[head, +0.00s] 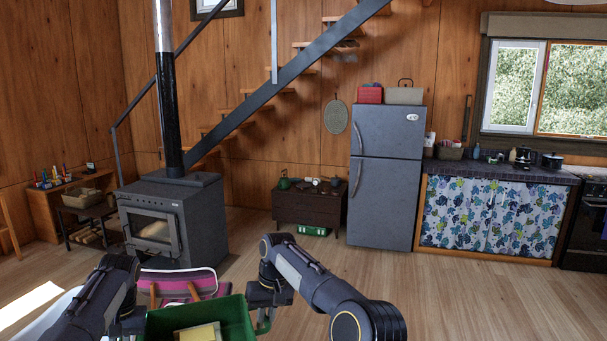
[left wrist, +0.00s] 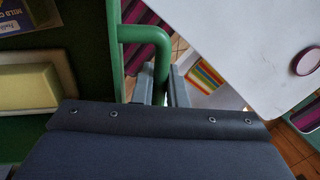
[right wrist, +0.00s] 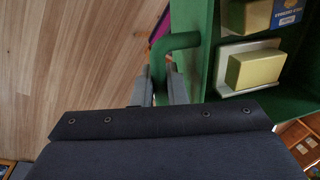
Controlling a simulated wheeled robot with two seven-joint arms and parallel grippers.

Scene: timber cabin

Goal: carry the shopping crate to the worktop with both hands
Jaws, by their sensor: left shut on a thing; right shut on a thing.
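The green shopping crate (head: 240,312) is at the bottom of the head view, between my two arms. A yellow block (head: 199,333) lies in it. My left gripper (left wrist: 160,90) is shut on the crate's green handle (left wrist: 146,33) on one side. My right gripper (right wrist: 160,88) is shut on the opposite handle (right wrist: 172,42). The right wrist view shows a yellow block (right wrist: 255,68) and a printed box (right wrist: 285,14) inside. The dark worktop (head: 497,168) is at the back right, above a floral curtain. The crate's underside is hidden.
A pink-striped cloth seat (head: 180,280) is just beyond the crate. A white surface (left wrist: 230,40) lies beside the left handle. A black stove (head: 170,220) stands ahead left, a grey fridge (head: 385,180) ahead right. Open wood floor (head: 480,300) stretches towards the worktop.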

